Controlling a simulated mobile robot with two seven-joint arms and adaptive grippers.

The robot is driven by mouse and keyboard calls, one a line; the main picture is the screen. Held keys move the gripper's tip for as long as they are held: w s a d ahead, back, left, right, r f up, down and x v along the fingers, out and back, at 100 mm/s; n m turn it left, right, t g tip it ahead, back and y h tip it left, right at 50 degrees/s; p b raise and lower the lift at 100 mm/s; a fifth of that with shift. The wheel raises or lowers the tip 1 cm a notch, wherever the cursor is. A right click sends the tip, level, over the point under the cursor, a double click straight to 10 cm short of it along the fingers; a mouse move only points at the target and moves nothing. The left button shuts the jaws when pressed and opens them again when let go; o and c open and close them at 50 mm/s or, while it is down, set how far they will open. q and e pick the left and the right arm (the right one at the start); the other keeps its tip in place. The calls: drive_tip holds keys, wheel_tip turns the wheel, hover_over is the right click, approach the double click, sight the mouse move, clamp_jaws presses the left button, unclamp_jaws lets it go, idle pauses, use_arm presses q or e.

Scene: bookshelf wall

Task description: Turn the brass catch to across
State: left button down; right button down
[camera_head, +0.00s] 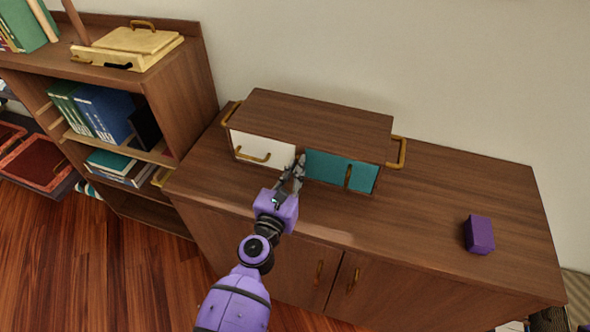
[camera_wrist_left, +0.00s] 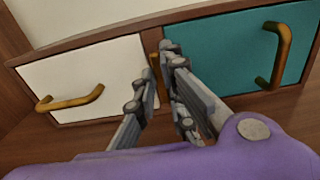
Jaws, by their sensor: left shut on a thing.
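The brass catch (camera_wrist_left: 155,64) shows in the left wrist view as a small brass piece on the divider between the white and teal drawer fronts. My left gripper (camera_wrist_left: 168,52) is at the catch with its fingers shut on it. The fingers hide most of the catch, so I cannot tell its exact angle. In the head view my left gripper (camera_head: 299,160) reaches the front of the small wooden cabinet (camera_head: 310,118), and the catch is hidden behind it. Dark parts at the bottom right corner of the head view seem to be my right gripper (camera_head: 548,320), cut off by the frame.
The white drawer (camera_head: 262,148) and teal drawer (camera_head: 328,169) have brass handles and look closed. The cabinet stands on a wide wooden sideboard (camera_head: 430,220). A purple block (camera_head: 479,234) lies at the right, with clear top between. A bookshelf (camera_head: 185,100) stands at the left.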

use_arm(q)
drive_tip(key=shift+m, duration=0.4)
use_arm(e)
drive_tip(key=shift+s+f, duration=0.25)
drive_tip(key=shift+s, duration=0.05)
use_arm(q)
drive_tip(key=shift+d+m, duration=0.1)
drive_tip(key=shift+m, duration=0.9)
drive_tip(key=m, duration=0.3)
drive_tip(key=shift+m, duration=0.3)
drive_tip(key=m, duration=0.4)
drive_tip(key=shift+s+d+f+m, duration=0.1)
drive_tip(key=shift+d+m, duration=0.05)
drive_tip(key=shift+m, duration=0.15)
drive_tip(key=m, duration=0.3)
drive_tip(key=shift+f, duration=0.1)
drive_tip(key=m, duration=0.3)
drive_tip(key=shift+f+m+p, duration=0.15)
drive_tip(key=shift+m+p, duration=0.15)
drive_tip(key=shift+m, duration=0.2)
use_arm(e)
drive_tip(key=shift+w+r, duration=0.1)
drive_tip(key=shift+r, duration=0.3)
drive_tip(key=shift+w, duration=0.15)
